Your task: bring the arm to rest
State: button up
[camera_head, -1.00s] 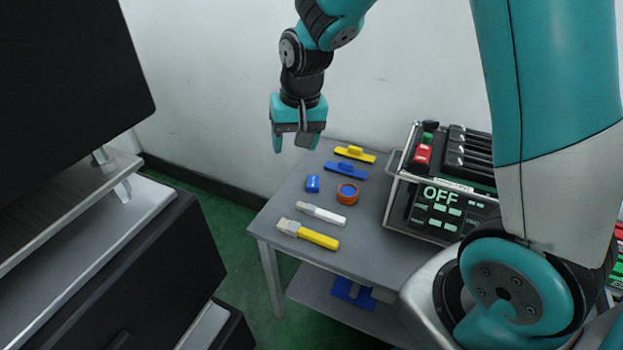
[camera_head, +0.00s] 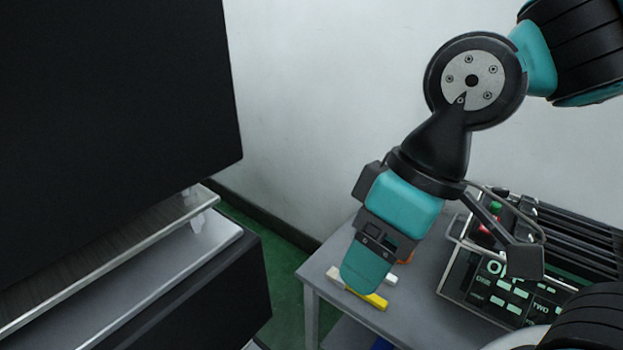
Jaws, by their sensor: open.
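My arm hangs in from the upper right and bends down at a round grey-faced joint. My gripper (camera_head: 366,270) points down in front of the left part of the grey table (camera_head: 325,268). One teal finger shows clearly; the other is mostly hidden from this side. The jaws hold nothing that I can see. The finger overlaps a yellow-handled brush (camera_head: 376,300) in the picture; I cannot tell the height between them. The lever fixture box (camera_head: 470,262) stands on the right of the table, partly covered by my arm, with its lit display partly hidden.
A white-handled tool (camera_head: 391,281) and an orange ring (camera_head: 406,259) show beside the gripper, mostly hidden. A large black panel (camera_head: 110,90) and a dark cabinet (camera_head: 190,300) fill the left. Green floor (camera_head: 285,277) lies between cabinet and table. The white wall behind is bare.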

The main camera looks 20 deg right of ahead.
notch_tip(320, 180, up, 19)
jog(key=p, duration=1.8)
jog(key=shift+r, duration=0.15)
